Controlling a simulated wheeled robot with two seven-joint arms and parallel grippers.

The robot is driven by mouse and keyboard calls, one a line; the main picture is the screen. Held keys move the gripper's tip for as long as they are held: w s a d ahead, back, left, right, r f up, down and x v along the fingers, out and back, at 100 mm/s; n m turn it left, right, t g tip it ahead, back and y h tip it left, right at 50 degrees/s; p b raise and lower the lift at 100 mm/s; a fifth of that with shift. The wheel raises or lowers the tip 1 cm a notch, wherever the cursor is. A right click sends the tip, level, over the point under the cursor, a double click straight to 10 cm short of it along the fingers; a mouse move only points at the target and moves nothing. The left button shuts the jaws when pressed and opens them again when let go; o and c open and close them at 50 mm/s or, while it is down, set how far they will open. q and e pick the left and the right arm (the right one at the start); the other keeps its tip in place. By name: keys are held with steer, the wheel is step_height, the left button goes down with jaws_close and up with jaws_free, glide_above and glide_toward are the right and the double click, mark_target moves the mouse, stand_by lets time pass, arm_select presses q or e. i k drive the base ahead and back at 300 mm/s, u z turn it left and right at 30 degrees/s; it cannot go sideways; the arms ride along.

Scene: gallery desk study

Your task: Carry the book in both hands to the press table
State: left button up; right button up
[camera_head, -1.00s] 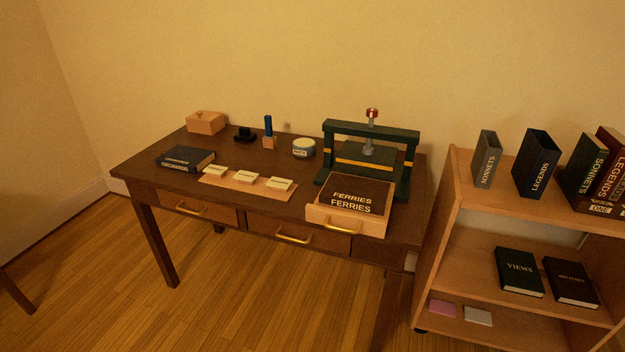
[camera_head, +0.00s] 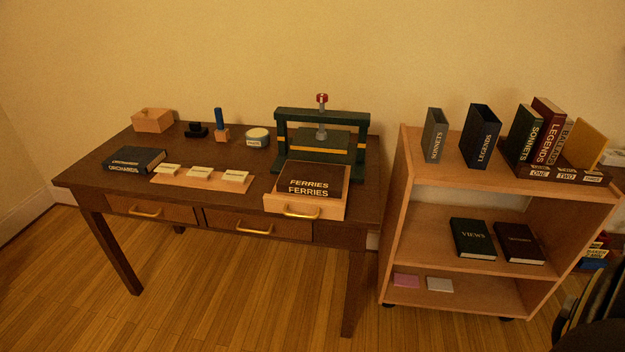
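A dark brown book lettered FERRIES (camera_head: 312,178) lies on a light wooden block or box (camera_head: 305,206) at the front right of the dark desk (camera_head: 260,182). Just behind it stands a dark green press (camera_head: 322,140) with a red-topped screw. A dark blue book lettered ORCHARDS (camera_head: 134,160) lies at the desk's left end. No table is marked as the press table; this desk bears the press. Neither of my grippers is in view, so I cannot see whether they hold a book.
A wooden shelf cart (camera_head: 402,190) stands right of the desk with upright books on top and flat books, including VIEWS (camera_head: 473,238), below. Dark curved shapes (camera_head: 592,318) show at the lower right. The floor before the desk (camera_head: 225,310) is clear.

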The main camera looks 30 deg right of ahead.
mark_target(221, 159)
steer(key=u, duration=0.1)
steer(key=k, duration=0.45)
steer(key=z, duration=1.3)
steer(key=i, duration=1.6)
steer(key=u, duration=0.5)
